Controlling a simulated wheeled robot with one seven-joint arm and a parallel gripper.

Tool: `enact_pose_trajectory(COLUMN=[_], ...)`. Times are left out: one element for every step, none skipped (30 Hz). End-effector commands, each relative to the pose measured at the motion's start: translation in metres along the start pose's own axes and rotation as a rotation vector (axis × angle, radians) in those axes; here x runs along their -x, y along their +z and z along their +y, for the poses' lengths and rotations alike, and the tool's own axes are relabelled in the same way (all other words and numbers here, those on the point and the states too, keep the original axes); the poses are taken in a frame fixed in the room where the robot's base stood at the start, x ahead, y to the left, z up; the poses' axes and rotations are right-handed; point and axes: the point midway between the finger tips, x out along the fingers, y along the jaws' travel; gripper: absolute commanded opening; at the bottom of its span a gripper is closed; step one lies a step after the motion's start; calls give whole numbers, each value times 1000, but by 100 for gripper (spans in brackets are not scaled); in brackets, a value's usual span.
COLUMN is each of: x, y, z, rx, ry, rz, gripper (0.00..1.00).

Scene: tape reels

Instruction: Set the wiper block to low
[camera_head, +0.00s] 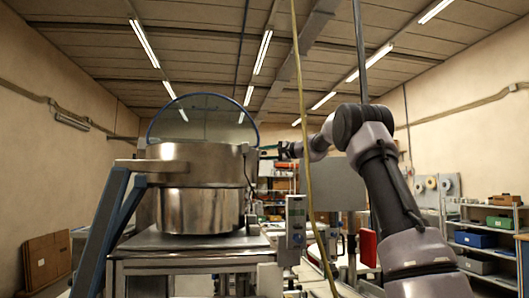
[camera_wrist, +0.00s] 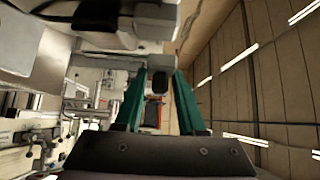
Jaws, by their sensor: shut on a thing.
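My gripper (camera_head: 267,152) reaches in from the right to the right side of the steel drum (camera_head: 198,210), near its upper rim. In the wrist view, the two green fingers of my gripper (camera_wrist: 160,72) are shut on a small grey block (camera_wrist: 153,61) at their tips. It appears to be the wiper block, but no low mark or scale can be read. A dark part (camera_wrist: 160,82) shows between the fingers. In the head view the block is too small to make out clearly beside the drum.
A hoop-shaped clear lid (camera_head: 203,97) stands up behind the drum. The drum sits on a metal bench (camera_head: 190,240) with a blue frame (camera_head: 103,235) at its left. A yellow cable (camera_head: 306,130) hangs in front of my arm. Shelves (camera_head: 485,228) with bins stand at right.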

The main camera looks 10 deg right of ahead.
Motion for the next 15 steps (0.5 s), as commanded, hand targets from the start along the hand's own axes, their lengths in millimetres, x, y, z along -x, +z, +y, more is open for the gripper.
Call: enact_pose_trajectory(x=[1, 1, 1, 1, 1, 1, 1, 1, 0, 0, 0, 0, 0, 0, 0], y=[-1, -1, -1, -1, -1, -1, -1, -1, -1, -1, -1, -1, -1, -1, -1], z=[10, 14, 18, 20, 22, 23, 23, 23, 24, 24, 24, 25, 25, 25, 25], rx=[-4, -3, -4, -3, -2, -1, 0, 0, 0, -1, -1, -1, -1, -1, -2], ry=[4, 3, 2, 3, 3, 3, 3, 4, 5, 5, 6, 6, 7, 7, 7], rz=[2, 1, 1, 1, 2, 2, 2, 2, 1, 1, 1, 1, 1, 1, 1], gripper=[0, 0, 0, 0, 0, 0, 0, 0, 0, 0, 0, 0, 0, 51, 52])
